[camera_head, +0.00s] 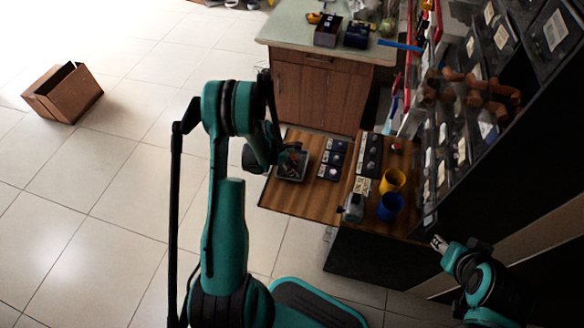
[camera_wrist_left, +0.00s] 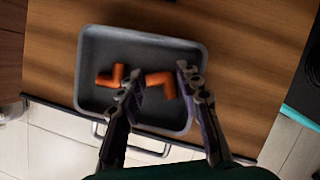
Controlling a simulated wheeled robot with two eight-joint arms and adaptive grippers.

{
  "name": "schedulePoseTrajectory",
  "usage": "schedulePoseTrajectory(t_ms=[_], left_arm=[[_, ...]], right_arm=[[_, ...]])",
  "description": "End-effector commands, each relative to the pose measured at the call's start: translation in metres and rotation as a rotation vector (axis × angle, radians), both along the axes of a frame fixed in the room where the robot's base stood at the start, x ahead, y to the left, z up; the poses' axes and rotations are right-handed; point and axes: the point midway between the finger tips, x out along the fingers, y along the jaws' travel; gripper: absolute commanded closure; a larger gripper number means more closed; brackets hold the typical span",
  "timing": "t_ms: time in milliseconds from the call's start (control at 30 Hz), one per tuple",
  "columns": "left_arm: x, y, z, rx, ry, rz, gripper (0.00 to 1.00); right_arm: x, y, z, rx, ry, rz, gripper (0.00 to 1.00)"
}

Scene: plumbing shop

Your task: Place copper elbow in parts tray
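The parts tray (camera_wrist_left: 150,38) is a grey shallow tray on the wooden bench. It also shows in the head view (camera_head: 291,180), partly behind my left arm. Two orange copper elbows lie in the tray. One elbow (camera_wrist_left: 108,78) is left of my left finger. The other elbow (camera_wrist_left: 162,82) lies between the fingertips of my left gripper (camera_wrist_left: 162,78). The fingers are spread, with the tips over the tray. Whether a finger touches an elbow is hard to tell. My right gripper (camera_head: 438,243) is at the lower right, away from the tray; its finger opening is unclear.
Dark labelled boxes (camera_head: 333,158) stand right of the tray. A yellow cup (camera_head: 392,181) and a blue cup (camera_head: 390,206) stand farther right. A dark rack with copper pipes (camera_head: 475,85) rises on the right. A cardboard box (camera_head: 62,92) lies on the open tiled floor.

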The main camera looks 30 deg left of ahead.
Motion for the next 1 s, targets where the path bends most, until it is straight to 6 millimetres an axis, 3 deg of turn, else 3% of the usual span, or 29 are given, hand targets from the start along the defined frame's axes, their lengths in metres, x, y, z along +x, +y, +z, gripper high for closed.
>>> schedulePoseTrajectory(t_ms=[367, 800, 1000], left_arm=[[-0.001, 0.001, 0.007, 0.0, 0.0, 0.001, 0.62], [-0.022, 0.027, 0.091, 0.0, 0.0, 0.002, 0.62], [-0.028, 0.034, 0.112, 0.0, 0.0, 0.0, 0.62]], right_arm=[[0.0, 0.0, 0.002, 0.0, 0.0, 0.0, 0.6], [0.0, 0.0, 0.037, 0.0, 0.0, 0.0, 0.6], [0.0, 0.0, 0.044, 0.0, 0.0, 0.0, 0.6]])
